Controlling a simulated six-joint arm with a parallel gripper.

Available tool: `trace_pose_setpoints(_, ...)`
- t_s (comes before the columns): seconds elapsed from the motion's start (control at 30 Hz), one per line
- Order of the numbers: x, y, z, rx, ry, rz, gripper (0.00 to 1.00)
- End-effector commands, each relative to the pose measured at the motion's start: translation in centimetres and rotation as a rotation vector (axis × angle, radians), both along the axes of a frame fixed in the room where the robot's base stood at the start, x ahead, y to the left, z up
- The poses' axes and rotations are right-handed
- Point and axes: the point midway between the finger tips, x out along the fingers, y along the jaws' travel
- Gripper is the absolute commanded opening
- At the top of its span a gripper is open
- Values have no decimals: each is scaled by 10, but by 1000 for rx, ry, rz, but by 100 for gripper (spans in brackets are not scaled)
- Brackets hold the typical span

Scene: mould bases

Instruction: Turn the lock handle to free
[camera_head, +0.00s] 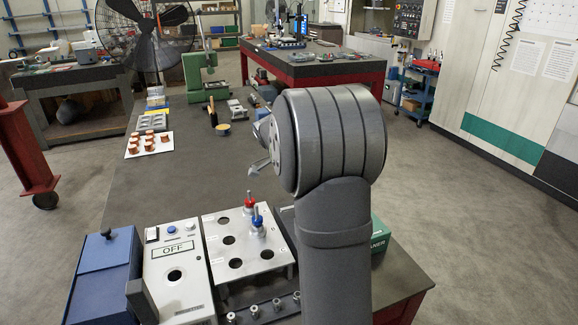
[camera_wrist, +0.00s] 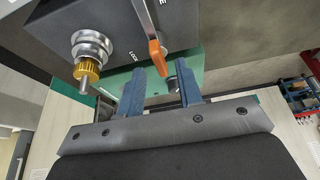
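In the wrist view, the lock handle (camera_wrist: 157,54) is a grey lever with an orange end, on a dark grey box (camera_wrist: 112,30). The word LOCK is printed left of the handle; another label at the top is cut off, with only a final E readable. My gripper (camera_wrist: 160,72) is open, with its two blue-grey fingers apart. The handle's orange end appears between the fingertips, with gaps on both sides; I cannot tell its depth relative to them. In the head view, my arm hides the handle and most of the gripper.
A silver fitting with a brass knurled ring (camera_wrist: 88,68) sticks out of the box left of my fingers. In the head view, a perforated plate (camera_head: 222,222) with red and blue knobs and an OFF control box (camera_head: 190,270) stand left of my arm. The bench middle (camera_head: 185,190) is clear.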

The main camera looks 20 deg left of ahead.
Motion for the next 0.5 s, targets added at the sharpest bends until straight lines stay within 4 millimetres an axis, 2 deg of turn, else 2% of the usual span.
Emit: trace_pose_setpoints(0.5,-32,34,113,4,-3,1,33)
